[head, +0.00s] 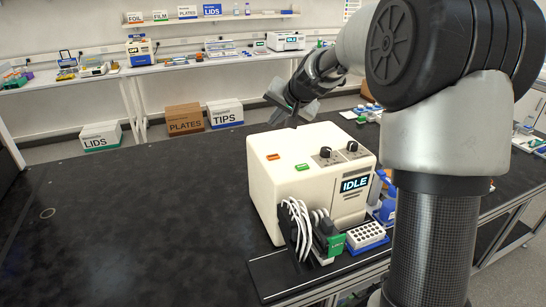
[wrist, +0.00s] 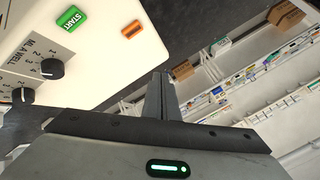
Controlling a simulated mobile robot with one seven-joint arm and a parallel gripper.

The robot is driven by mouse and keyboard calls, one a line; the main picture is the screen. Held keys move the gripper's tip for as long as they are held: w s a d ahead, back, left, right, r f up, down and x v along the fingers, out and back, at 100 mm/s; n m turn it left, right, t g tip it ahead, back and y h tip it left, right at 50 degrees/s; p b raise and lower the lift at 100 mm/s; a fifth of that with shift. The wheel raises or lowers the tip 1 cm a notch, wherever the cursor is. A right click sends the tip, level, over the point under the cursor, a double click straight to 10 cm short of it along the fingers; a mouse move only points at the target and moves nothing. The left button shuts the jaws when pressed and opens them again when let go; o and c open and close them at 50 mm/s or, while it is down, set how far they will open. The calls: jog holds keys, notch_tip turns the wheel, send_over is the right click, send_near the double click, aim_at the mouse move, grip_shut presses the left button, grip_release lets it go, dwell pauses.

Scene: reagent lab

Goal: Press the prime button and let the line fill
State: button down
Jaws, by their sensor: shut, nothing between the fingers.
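The cream dispenser (head: 290,205) stands on the black bench and its screen (head: 355,184) reads IDLE. On its top are an orange button (head: 273,157), a green button (head: 303,167) and two black knobs (head: 325,152). In the wrist view the green button (wrist: 70,18) reads START; the orange button's (wrist: 132,29) label is not legible. White tubing (head: 300,222) loops at the pump on the front, beside a white well plate (head: 366,234). My gripper (head: 283,112) is behind and above the dispenser, apart from the buttons. Its fingers (wrist: 161,90) are shut and empty.
The bench (head: 120,205) left of the dispenser is clear. Blue-capped items (head: 386,210) stand close to its right side, partly behind my arm. Boxes marked PLATES (head: 184,119) and TIPS (head: 225,113) sit on the floor beyond, below a back counter with instruments.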

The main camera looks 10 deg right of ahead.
jog(key=b, duration=0.6)
send_over(273, 157)
jog(key=f, duration=0.7)
jog(key=shift+s+d+f, duration=0.25)
jog(key=shift+s+f, duration=0.05)
jog(key=shift+f+b, duration=0.35)
jog(key=shift+f, duration=0.2)
jog(key=shift+f, duration=0.1)
dwell(0.5)
jog(key=shift+f+b, duration=0.35)
jog(key=shift+b, duration=0.2)
jog(key=shift+f+b, duration=0.4)
jog(key=shift+b, duration=0.05)
dwell(0.4)
dwell(0.3)
jog(key=shift+r+p, duration=0.5)
jog(key=shift+r, duration=0.3)
